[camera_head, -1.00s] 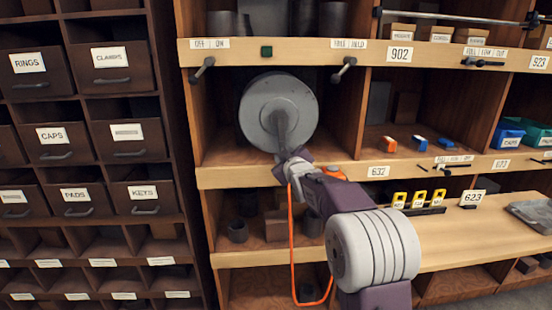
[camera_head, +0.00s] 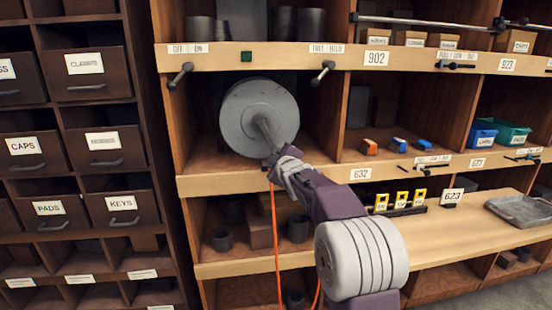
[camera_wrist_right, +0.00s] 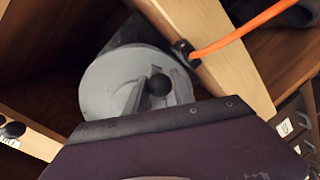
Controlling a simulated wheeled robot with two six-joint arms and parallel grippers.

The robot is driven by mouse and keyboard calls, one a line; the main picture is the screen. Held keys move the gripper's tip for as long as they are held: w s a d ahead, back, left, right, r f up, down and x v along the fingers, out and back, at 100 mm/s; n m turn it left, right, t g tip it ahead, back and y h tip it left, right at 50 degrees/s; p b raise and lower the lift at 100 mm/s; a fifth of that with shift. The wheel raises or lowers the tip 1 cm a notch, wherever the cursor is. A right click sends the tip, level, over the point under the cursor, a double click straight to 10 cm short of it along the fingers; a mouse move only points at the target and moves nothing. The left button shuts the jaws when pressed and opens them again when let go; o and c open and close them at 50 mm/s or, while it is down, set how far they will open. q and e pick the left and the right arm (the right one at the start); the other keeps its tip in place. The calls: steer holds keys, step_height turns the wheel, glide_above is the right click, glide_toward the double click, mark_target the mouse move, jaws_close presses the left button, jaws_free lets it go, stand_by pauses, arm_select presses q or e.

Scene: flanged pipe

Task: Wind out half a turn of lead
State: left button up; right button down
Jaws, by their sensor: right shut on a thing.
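A grey round reel (camera_head: 240,112) sits in a shelf compartment, its disc facing out. My right gripper (camera_head: 266,136) reaches up to it from the lower right and is shut on its crank handle. In the right wrist view the reel (camera_wrist_right: 100,90) fills the middle, with a dark round knob (camera_wrist_right: 158,84) in front of the disc; the purple wrist hides the lower part. The orange lead (camera_head: 276,235) hangs below the shelf edge and runs out of the bottom of the picture. In the right wrist view it leaves a dark fitting on the edge board (camera_wrist_right: 235,37). My left gripper is not in view.
Two small levers, left (camera_head: 180,75) and right (camera_head: 323,73), stick out from the board above the reel. Drawers (camera_head: 100,78) stand at the left. Small blocks (camera_head: 398,145) lie in the compartment to the right. A worktop (camera_head: 440,235) with a grey tray (camera_head: 520,208) extends right.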

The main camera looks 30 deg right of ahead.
steer(key=c, duration=1.1)
jaws_free()
steer(key=shift+o, duration=0.2)
steer(key=shift+s, duration=0.3)
steer(key=v, duration=0.8)
steer(key=shift+s+a+b, duration=0.15)
steer(key=shift+s+b, duration=0.1)
steer(key=shift+b, duration=0.05)
